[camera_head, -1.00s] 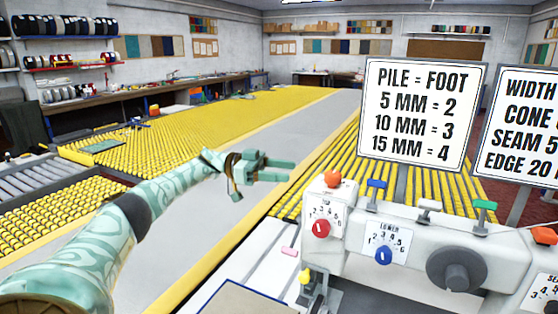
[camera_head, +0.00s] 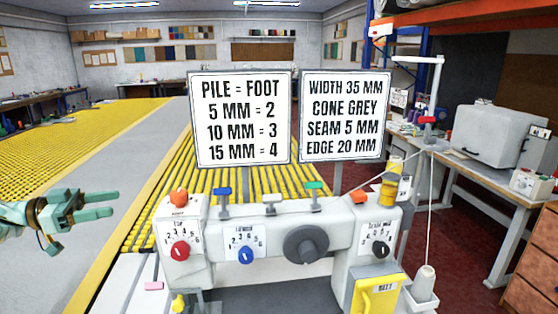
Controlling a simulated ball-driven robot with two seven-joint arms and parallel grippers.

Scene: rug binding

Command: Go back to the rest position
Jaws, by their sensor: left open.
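My left gripper (camera_head: 103,205) is at the left edge of the head view, with its two pale green fingers pointing right. It is open and empty, held in the air left of the white binding machine (camera_head: 215,215). Only the gripper and a short piece of my wrist show. My right gripper is not in view. The machine carries a red dial (camera_head: 180,250), a blue dial (camera_head: 245,255), a large dark grey knob (camera_head: 306,246) and a black dial (camera_head: 380,248). Blue, white and green levers stand on its top.
Two signs stand behind the machine, a pile and foot sign (camera_head: 240,118) and a width and cone sign (camera_head: 342,116). A yellow roller table (camera_head: 40,150) lies to the left. A thread cone (camera_head: 424,282) stands at the machine's right. A workbench (camera_head: 480,170) is further right.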

